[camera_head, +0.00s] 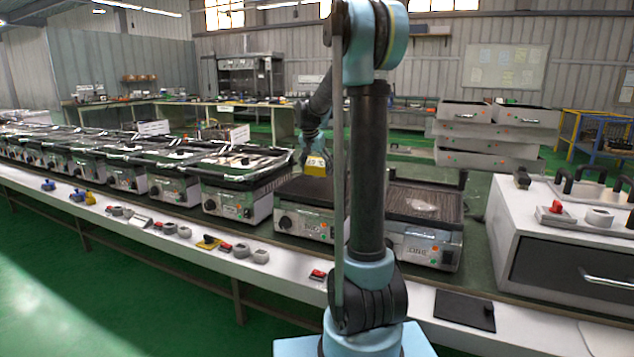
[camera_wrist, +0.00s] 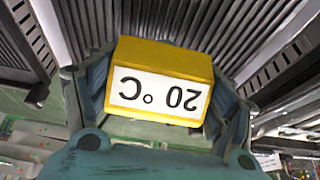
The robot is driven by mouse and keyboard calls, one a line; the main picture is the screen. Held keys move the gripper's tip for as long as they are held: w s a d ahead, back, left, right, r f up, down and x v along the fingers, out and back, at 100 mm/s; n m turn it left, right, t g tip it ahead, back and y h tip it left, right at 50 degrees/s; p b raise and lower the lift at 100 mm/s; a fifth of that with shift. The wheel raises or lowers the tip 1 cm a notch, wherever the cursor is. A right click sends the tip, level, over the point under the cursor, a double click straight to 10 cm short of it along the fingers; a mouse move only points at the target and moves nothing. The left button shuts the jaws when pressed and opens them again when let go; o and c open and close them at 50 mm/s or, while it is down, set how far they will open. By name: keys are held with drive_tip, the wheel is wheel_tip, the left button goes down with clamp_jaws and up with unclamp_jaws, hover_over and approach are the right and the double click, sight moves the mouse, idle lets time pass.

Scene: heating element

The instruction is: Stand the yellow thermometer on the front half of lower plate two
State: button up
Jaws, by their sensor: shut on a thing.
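My gripper (camera_head: 315,152) is shut on the yellow thermometer (camera_head: 315,170), with one finger at each side. In the wrist view the thermometer (camera_wrist: 160,82) is a yellow block with a white face reading 20 °C upside down. In the head view it hangs near the back of the left ribbed plate (camera_head: 303,188) of the open grill; I cannot tell if it touches. A second ribbed plate (camera_head: 425,200) lies to the right, past my arm. I cannot tell which is plate two. Dark ribs (camera_wrist: 190,20) fill the top of the wrist view behind the thermometer.
A row of closed grills (camera_head: 240,168) runs left along the white counter (camera_head: 190,251). A clear wrinkled piece (camera_head: 422,205) lies on the right plate. A white drawer unit (camera_head: 560,235) stands to the right. A red switch (camera_head: 318,274) and a black pad (camera_head: 465,309) lie in front.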

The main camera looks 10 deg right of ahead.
drive_tip(key=shift+d+f, duration=0.15)
drive_tip(key=shift+f, duration=2.3)
drive_tip(key=o, duration=1.1)
